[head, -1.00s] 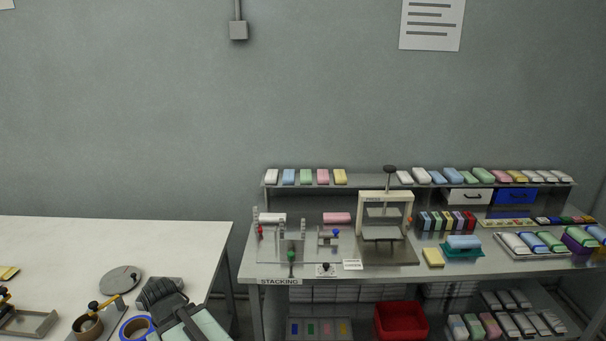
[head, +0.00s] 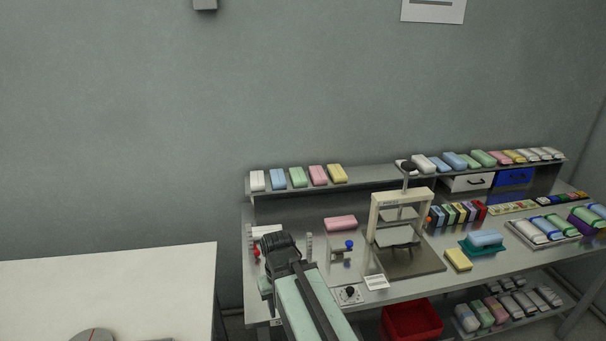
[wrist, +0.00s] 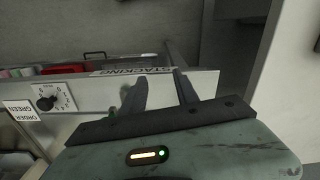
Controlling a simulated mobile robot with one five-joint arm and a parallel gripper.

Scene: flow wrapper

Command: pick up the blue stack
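Several light blue stacks show in the head view, and I cannot tell which is meant. One lies on the raised shelf (head: 364,173) at the left, a light blue stack (head: 278,178) between a white and a green one. Another light blue stack (head: 485,238) rests on a teal holder at the right of the bench. More blue pieces (head: 454,161) lie on the shelf's right part. My gripper (head: 277,241) is over the bench's left end, apart from all of these. In the wrist view its fingers (wrist: 160,76) are spread with nothing between them.
The bench (head: 405,285) carries a cream press (head: 400,213), a pink stack (head: 340,223), a yellow block (head: 458,259) and a dial (head: 350,294). The wrist view shows the STACKING label (wrist: 130,67) on the bench edge. A white table (head: 110,290) stands left, across a gap. A red bin (head: 411,320) sits below.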

